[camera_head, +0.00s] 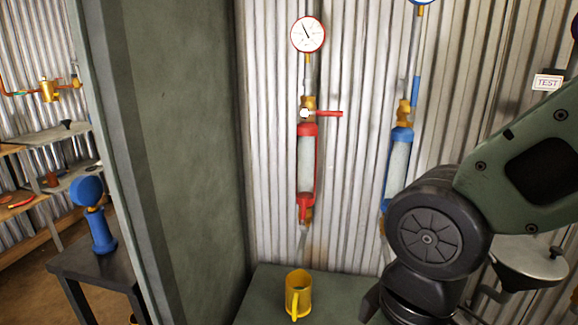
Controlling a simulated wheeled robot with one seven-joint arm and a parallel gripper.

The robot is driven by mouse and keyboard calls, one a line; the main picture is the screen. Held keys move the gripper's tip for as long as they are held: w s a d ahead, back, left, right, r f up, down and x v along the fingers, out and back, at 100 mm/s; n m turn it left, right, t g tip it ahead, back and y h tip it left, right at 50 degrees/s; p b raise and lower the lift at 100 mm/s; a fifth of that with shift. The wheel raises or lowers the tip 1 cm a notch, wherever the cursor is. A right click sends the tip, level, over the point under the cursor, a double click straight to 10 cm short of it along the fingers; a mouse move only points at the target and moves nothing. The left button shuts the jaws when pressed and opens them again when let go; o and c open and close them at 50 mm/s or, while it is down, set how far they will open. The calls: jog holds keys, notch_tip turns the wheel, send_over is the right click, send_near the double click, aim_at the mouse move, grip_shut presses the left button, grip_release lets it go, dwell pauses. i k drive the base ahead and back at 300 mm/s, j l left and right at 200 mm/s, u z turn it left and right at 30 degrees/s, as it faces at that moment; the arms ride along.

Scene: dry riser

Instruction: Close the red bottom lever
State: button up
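A red-framed clear tube (306,160) hangs upright on the corrugated metal wall. A red lever (328,114) sticks out level to the right from the brass valve (306,104) above the tube. At the tube's lower end is a brass fitting (305,214) with a red part (302,203) at it. This may be the bottom lever; its exact setting is too small to tell. My dark arm joint stands right of the tube, in front of the wall, apart from the red parts. My gripper is not in view; the arm runs off the bottom edge.
A yellow mug (298,295) stands on the green bench (258,300) below the tube. A blue-framed tube (398,165) hangs to the right, partly behind my arm. A green panel (190,150) stands left. A gauge (308,35) is above.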

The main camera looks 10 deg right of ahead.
aim_at(304, 209)
jog(key=i+j+u, duration=0.15)
jog(key=u, duration=0.2)
jog(key=i+u, duration=0.7)
jog(key=k, duration=0.1)
